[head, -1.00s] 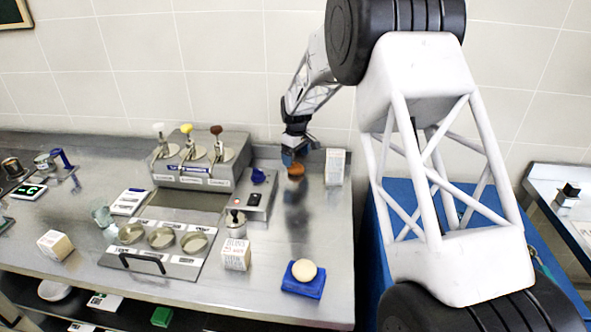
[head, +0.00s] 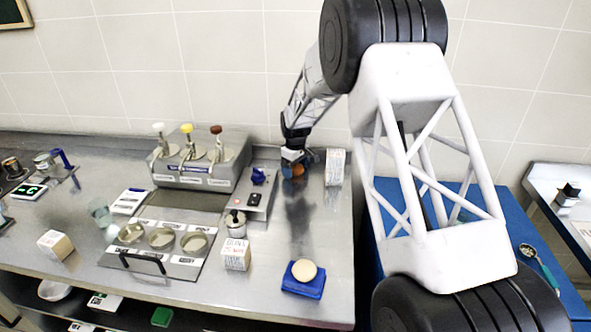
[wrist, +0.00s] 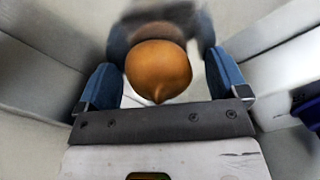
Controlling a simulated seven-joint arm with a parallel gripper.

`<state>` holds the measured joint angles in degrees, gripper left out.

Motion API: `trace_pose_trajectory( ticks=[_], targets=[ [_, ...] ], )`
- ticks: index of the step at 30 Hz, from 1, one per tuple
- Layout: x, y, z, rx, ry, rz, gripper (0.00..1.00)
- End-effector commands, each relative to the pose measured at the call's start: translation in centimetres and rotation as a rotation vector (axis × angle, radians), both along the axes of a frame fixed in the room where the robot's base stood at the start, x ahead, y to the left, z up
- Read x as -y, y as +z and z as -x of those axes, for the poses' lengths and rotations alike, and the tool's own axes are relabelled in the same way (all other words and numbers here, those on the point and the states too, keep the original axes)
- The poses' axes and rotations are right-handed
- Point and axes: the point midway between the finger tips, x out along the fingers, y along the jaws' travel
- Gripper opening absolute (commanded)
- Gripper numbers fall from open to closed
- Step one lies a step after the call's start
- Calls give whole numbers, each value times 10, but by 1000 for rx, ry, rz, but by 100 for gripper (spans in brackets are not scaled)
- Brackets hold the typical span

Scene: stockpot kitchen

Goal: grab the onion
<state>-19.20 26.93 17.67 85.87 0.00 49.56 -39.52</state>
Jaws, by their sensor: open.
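The onion (wrist: 158,68) is orange-brown, with its pointed tip toward my gripper's palm in the wrist view. In the head view the onion (head: 298,170) is a small orange shape at the back right of the steel counter, partly hidden by my gripper. My gripper (head: 291,165) is low over the counter there. In the wrist view my gripper (wrist: 160,85) is open, with one blue finger on each side of the onion. A gap shows between the onion and each finger.
A white carton (head: 335,167) stands just right of the onion. A scale (head: 257,200) with a blue item lies to its left, and the pump dispenser unit (head: 200,165) stands farther left. A round pale item on a blue block (head: 303,279) is near the front. Counter between is clear.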

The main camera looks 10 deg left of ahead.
Motion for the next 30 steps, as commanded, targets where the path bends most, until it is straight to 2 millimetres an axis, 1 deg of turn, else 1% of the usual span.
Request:
trace_pose_trajectory(
  ticks=[13,14,24,25,30],
  targets=[
    [0,1,0,0,0,0,92],
    [0,1,0,0,0,0,91],
    [0,1,0,0,0,0,39],
    [0,1,0,1,0,0,37],
    [0,1,0,1,0,0,37]
  ],
)
